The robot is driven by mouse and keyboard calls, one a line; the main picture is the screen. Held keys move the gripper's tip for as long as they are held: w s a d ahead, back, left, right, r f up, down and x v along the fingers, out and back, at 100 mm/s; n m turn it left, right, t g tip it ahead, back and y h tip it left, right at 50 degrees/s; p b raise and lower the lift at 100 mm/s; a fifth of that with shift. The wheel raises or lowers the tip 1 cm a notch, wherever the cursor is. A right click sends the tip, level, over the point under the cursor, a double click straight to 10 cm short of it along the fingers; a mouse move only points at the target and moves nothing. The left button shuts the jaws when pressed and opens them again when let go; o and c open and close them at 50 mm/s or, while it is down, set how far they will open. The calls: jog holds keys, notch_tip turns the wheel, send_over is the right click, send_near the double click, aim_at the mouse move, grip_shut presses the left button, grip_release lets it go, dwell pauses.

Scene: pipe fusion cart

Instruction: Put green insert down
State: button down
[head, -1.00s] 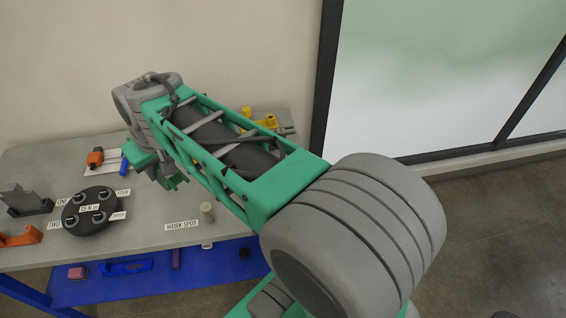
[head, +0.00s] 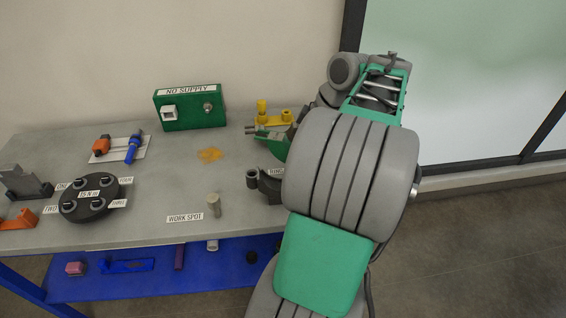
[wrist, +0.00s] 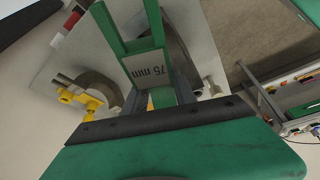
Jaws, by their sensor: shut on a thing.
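The green insert (wrist: 148,46), with a white "75 mm" label, is in the middle of the wrist view. My gripper (wrist: 163,88) is shut on it, with a dark finger on either side. In the head view my arm reaches over the right end of the grey bench, and the gripper is largely hidden behind it. A green part (head: 274,146) shows there beside the arm, above the bench. I cannot tell whether the insert touches anything below it.
Yellow fittings (head: 272,117) and a dark grey holder (head: 266,186) stand close to the arm. A green "NO SUPPLY" box (head: 190,108) stands at the back. A round black base (head: 90,198) is at left. A small post (head: 213,204) stands by the WORK SPOT label (head: 185,217).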

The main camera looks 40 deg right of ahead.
jog(key=w+d+f, duration=0.1)
jog(key=w+f, duration=0.1)
jog(key=w, duration=0.1)
jog(key=w+d+f, duration=0.1)
jog(key=w+f, duration=0.2)
jog(key=w+d+f, duration=0.1)
jog(key=w+f, duration=0.2)
jog(key=shift+w+d, duration=0.15)
jog(key=shift+w, duration=0.1)
jog(key=shift+w+d+f+p, duration=0.15)
jog(key=shift+f+p, duration=0.3)
jog(key=shift+f, duration=1.25)
jog(key=shift+f, duration=0.1)
jog(key=c, duration=1)
grip_release()
